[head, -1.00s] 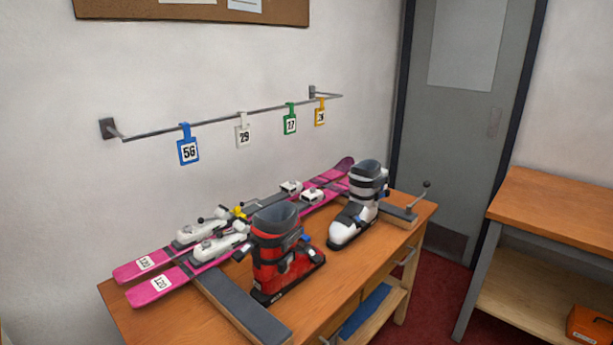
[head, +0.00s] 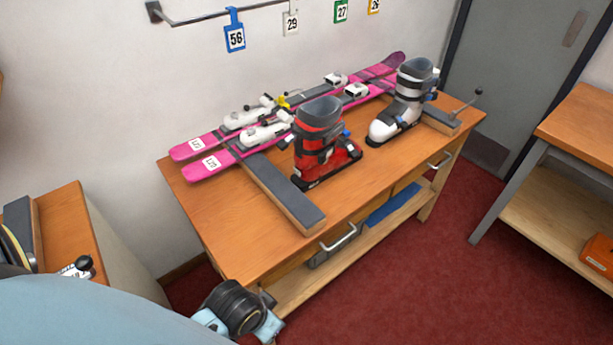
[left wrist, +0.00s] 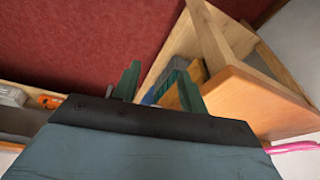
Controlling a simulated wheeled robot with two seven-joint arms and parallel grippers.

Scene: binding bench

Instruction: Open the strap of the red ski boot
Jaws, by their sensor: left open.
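The red ski boot (head: 321,137) stands upright on the wooden bench (head: 230,215), with a grey cuff and dark straps around its shaft. Whether its strap is fastened cannot be made out at this size. My left arm comes in at the lower left of the head view, its wrist below the bench's near left corner, well away from the boot. In the left wrist view my left gripper (left wrist: 158,88) is open and empty, its two green fingers apart, with the bench and red carpet beyond. My right gripper is not in view.
A white ski boot (head: 404,104) stands right of the red one. Pink skis (head: 212,166) lie behind on grey-topped supports (head: 285,193). A drawer handle (head: 338,237) sticks out in front. Another bench (head: 580,125) stands right, and the bench's near left top is clear.

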